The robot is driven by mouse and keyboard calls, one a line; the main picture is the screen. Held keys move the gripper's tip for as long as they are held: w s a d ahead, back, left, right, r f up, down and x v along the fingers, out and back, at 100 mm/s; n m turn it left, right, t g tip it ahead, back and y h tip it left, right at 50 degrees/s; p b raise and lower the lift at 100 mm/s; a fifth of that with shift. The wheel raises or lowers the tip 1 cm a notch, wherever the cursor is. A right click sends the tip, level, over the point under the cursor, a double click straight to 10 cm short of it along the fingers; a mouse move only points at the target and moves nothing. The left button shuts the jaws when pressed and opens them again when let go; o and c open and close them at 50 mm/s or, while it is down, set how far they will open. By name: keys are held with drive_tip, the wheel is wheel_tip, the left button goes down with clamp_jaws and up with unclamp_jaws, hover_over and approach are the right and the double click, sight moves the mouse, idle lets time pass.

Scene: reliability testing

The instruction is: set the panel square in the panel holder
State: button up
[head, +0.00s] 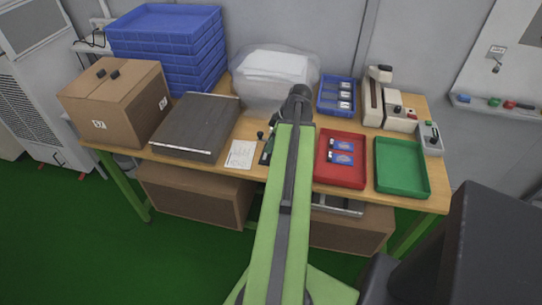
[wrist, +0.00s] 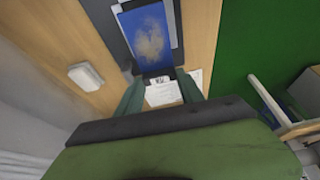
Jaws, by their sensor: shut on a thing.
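In the wrist view my gripper (wrist: 159,84) has its two dark green fingers to either side of the near end of a blue panel (wrist: 145,35). The panel has a sandy speckled patch, pale edges and a small white tab at its near end. It appears in front of a dark grey slab; I cannot tell whether they touch. In the head view my arm hides the gripper and the held panel.
A grey case (head: 195,125), a cardboard box (head: 115,100) and a white sheet (head: 242,154) are left of my arm. A red tray (head: 341,179) holds two blue cards; a green tray (head: 402,168) is empty. A blue bin and a bagged white bundle stand behind.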

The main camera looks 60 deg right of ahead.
wheel_tip(320, 180, down, 4)
drive_tip(key=b, duration=0.4)
drive_tip(key=shift+f, duration=0.2)
drive_tip(key=shift+r, duration=0.25)
drive_tip(key=shift+f, duration=0.2)
drive_tip(key=o, duration=1)
drive_tip(key=shift+o, duration=0.2)
drive_tip(key=p+v, duration=1.1)
drive_tip(key=shift+r, duration=0.45)
drive_tip(key=shift+s+r, duration=0.2)
drive_tip(key=shift+s, duration=0.05)
